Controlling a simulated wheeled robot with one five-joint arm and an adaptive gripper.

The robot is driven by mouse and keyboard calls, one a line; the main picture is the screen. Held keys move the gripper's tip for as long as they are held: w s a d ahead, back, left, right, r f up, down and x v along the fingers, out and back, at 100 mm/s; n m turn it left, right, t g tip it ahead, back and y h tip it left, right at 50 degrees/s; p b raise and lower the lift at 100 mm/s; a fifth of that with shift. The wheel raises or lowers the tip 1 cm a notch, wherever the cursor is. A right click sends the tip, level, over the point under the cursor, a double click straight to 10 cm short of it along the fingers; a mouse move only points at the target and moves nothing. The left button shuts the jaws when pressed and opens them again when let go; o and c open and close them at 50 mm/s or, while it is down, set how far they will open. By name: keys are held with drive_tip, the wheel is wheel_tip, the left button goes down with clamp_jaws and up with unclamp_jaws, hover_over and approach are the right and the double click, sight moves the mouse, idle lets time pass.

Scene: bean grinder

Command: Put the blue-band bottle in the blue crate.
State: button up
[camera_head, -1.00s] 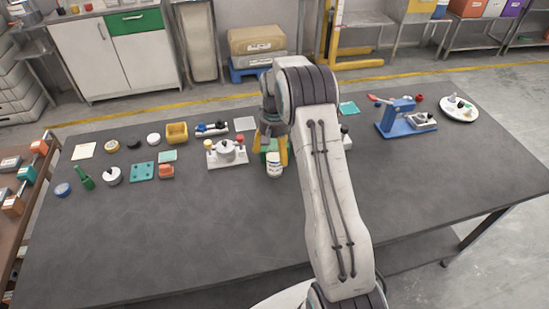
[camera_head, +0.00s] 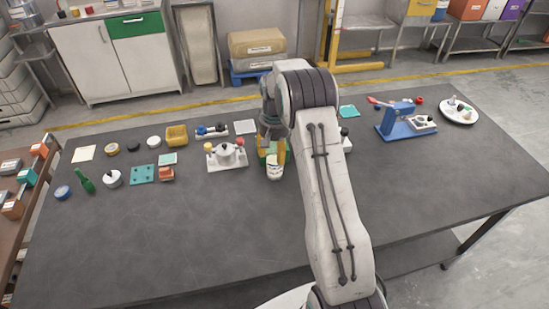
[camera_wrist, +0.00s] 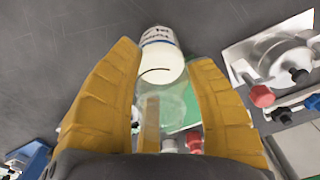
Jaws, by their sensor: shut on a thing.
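A small pale bottle (camera_head: 275,171) with a white label and dark print stands at the middle of the grey table. It also shows in the wrist view (camera_wrist: 161,57), where its clear part lies between the yellow fingers of my gripper (camera_wrist: 168,100). My gripper (camera_head: 273,150) is shut on this bottle from above and behind.
A green thing (camera_head: 286,157) is just behind the bottle, partly hidden by my gripper. A white plate with a metal pot (camera_head: 227,153) is close on the left. A yellow bin (camera_head: 177,136) stands farther left, a blue press (camera_head: 397,121) to the right. The front of the table is clear.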

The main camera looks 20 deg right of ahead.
sight(274, 143)
drive_tip(key=shift+r, duration=0.15)
drive_tip(key=shift+r, duration=0.65)
wheel_tip(274, 143, up, 2)
drive_tip(key=shift+r+b, duration=0.2)
drive_tip(key=shift+b, duration=0.25)
drive_tip(key=s+d+r+b, duration=0.2)
drive_tip(key=s+d+r, duration=0.5)
drive_tip(key=s+d, duration=0.1)
drive_tip(key=shift+s, duration=0.25)
